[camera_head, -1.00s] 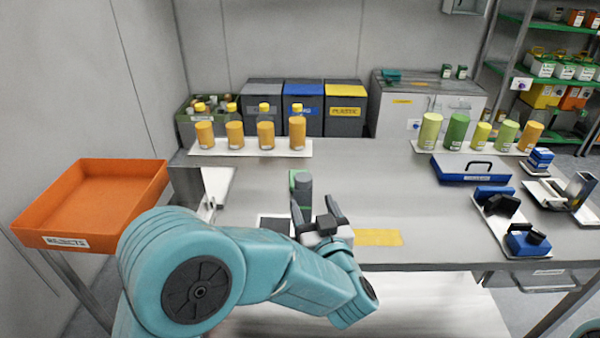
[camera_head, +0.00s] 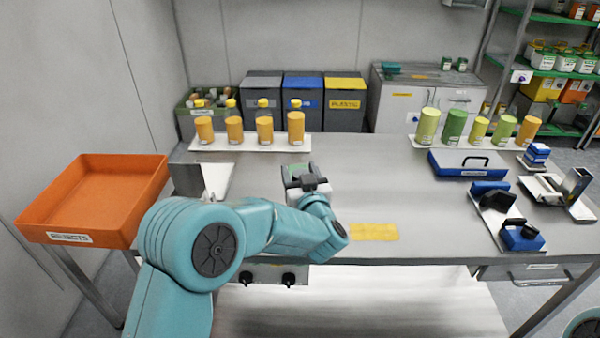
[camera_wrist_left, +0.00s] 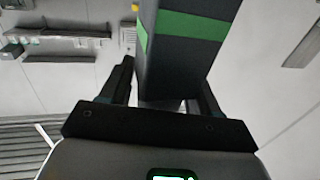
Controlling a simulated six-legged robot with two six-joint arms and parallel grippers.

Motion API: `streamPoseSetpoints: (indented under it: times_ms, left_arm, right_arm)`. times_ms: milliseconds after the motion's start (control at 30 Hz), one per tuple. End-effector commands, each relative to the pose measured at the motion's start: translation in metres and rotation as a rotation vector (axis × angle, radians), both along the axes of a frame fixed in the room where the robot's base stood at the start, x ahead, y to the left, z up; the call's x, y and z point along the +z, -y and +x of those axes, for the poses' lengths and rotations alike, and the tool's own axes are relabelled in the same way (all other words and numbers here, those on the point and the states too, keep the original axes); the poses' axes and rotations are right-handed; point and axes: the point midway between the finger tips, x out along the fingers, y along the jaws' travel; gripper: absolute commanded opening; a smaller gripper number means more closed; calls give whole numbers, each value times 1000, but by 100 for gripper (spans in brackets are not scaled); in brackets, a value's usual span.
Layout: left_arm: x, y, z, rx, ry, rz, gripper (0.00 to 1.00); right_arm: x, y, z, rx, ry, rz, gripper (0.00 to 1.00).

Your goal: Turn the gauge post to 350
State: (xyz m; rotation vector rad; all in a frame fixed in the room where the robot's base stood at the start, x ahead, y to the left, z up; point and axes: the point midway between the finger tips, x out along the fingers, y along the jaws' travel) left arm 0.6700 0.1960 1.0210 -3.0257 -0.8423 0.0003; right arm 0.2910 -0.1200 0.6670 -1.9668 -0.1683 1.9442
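The gauge post is dark grey with a green band and fills the upper middle of the left wrist view (camera_wrist_left: 182,50). In the head view its greenish top (camera_head: 297,170) shows just beyond my left gripper (camera_head: 306,184), which hides the rest. In the left wrist view, the two dark fingers of my left gripper (camera_wrist_left: 168,92) stand one on each side of the post, close to its sides. I cannot tell whether they press on it. No scale or number is readable. My right gripper is out of view.
Two dark knobs (camera_head: 268,279) sit on the table front below my left arm. A yellow patch (camera_head: 375,232) lies to the right. An orange tray (camera_head: 95,195) stands left, and a white tray of orange bottles (camera_head: 250,143) is behind. The table's middle is clear.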

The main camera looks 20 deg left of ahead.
Motion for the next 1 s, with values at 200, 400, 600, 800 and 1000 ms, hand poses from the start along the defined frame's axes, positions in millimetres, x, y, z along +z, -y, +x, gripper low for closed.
streamPoseSetpoints:
  times_ms: [200, 400, 600, 800, 1000]
  left_arm:
    - [-1, 1, 0, -2, -2, -1, 18]
    - [-3, 1, -1, -5, -6, -1, 18]
    - [-6, 1, -1, -47, -8, -2, 17]
    - [-11, 2, 0, -164, -10, -3, 18]
    - [-14, 3, 0, -338, -7, -3, 18]
  right_arm:
    - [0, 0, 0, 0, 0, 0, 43]
    - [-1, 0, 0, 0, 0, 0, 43]
    - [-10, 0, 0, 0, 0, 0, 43]
    - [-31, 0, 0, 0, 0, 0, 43]
    - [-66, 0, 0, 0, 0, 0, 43]
